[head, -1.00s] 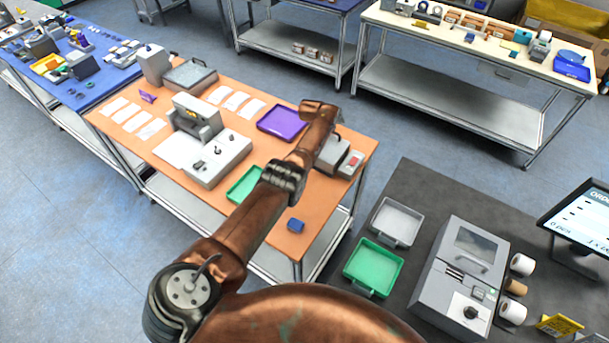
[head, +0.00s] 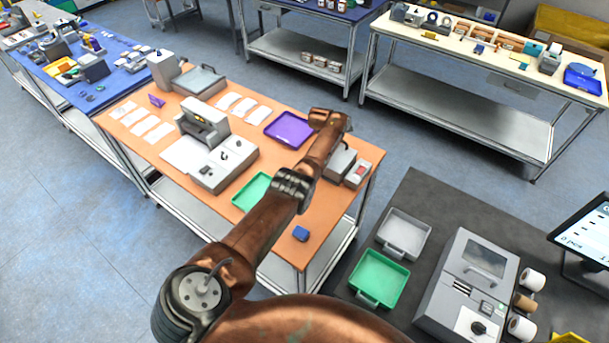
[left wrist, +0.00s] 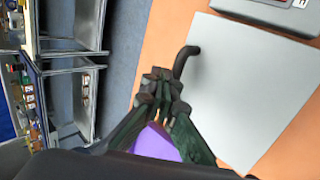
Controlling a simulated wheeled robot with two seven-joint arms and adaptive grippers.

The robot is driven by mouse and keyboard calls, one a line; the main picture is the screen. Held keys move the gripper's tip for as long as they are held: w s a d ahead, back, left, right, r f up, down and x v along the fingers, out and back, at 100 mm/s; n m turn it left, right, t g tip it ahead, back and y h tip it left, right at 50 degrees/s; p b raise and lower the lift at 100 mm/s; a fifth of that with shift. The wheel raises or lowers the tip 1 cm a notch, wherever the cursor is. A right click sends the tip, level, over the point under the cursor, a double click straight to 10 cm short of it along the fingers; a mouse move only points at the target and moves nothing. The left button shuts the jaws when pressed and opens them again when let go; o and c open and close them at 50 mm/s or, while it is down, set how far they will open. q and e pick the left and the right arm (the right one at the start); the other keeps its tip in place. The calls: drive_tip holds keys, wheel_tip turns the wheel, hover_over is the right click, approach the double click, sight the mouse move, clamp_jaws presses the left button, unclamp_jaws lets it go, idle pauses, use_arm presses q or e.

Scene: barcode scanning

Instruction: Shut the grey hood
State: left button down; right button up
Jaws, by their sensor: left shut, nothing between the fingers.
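A light grey flat panel (left wrist: 250,90) with a dark curved handle (left wrist: 185,60) fills the right half of the left wrist view. It appears to be the hood of the grey unit (head: 342,158) on the orange table in the head view, partly hidden by my left arm. I cannot tell how far open it is. My left gripper (left wrist: 160,88) is shut and empty, close beside the handle; contact is unclear. In the head view my left wrist hides the gripper. My right gripper is in neither view.
A purple tray (head: 288,129) lies left of my wrist. A green tray (head: 252,190), a blue block (head: 300,234) and a white-based machine (head: 208,160) are on the orange table (head: 285,250). A dark bench (head: 415,210) with trays and a grey printer (head: 468,285) stands right.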

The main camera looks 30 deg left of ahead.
use_arm(q)
wheel_tip(320, 180, up, 14)
drive_tip(key=s+p, duration=0.2)
drive_tip(key=p, duration=0.3)
drive_tip(key=shift+s+a+f, duration=0.15)
drive_tip(key=shift+s, duration=0.2)
